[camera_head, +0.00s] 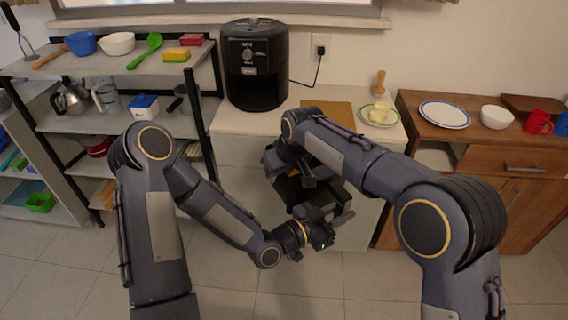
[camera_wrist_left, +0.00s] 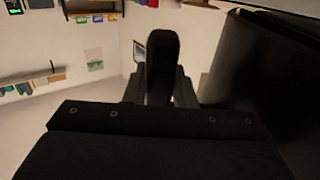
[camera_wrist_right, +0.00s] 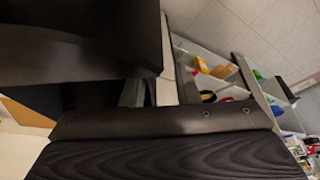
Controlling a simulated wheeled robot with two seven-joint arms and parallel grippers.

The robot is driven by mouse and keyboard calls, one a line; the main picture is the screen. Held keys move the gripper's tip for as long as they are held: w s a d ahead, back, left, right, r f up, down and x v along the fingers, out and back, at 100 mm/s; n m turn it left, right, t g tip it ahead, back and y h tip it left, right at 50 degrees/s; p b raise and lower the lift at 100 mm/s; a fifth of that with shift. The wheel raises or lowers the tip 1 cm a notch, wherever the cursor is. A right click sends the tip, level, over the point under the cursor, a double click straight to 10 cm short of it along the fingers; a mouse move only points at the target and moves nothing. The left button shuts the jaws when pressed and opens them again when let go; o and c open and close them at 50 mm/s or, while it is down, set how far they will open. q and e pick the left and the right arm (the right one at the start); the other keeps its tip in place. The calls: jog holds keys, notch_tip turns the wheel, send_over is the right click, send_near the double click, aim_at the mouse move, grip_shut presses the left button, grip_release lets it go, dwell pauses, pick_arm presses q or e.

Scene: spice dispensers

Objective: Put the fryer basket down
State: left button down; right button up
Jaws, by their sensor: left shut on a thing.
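The fryer basket (camera_head: 290,188) is a dark shape low in front of the white counter in the head view, partly hidden by my arms. My left gripper (camera_head: 330,228) is at its lower right. In the left wrist view the jaws are shut on the basket's black rounded handle (camera_wrist_left: 163,62), and a large dark surface fills the right side. My right gripper (camera_head: 296,176) is close to the basket, mostly behind its own arm. In the right wrist view a large dark surface fills the upper left beside the jaws. Whether they touch it or are closed is unclear.
The black air fryer (camera_head: 254,70) stands on the white counter (camera_head: 228,124). A tan board (camera_head: 327,112) and a green plate of food (camera_head: 391,116) lie to its right. Shelves (camera_head: 38,68) stand left, a wooden cabinet (camera_head: 487,158) right.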

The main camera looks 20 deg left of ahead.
jog(key=shift+w+a+f, duration=0.15)
jog(key=shift+a+f, duration=0.1)
jog(key=shift+f, duration=0.4)
jog(key=c, duration=0.6)
jog(key=shift+a, duration=0.1)
grip_shut()
pick_arm(q)
jog(key=shift+d, duration=0.1)
jog(key=c, duration=1.3)
grip_release()
jog(key=shift+o, duration=0.9)
pick_arm(e)
jog(key=shift+r, duration=0.1)
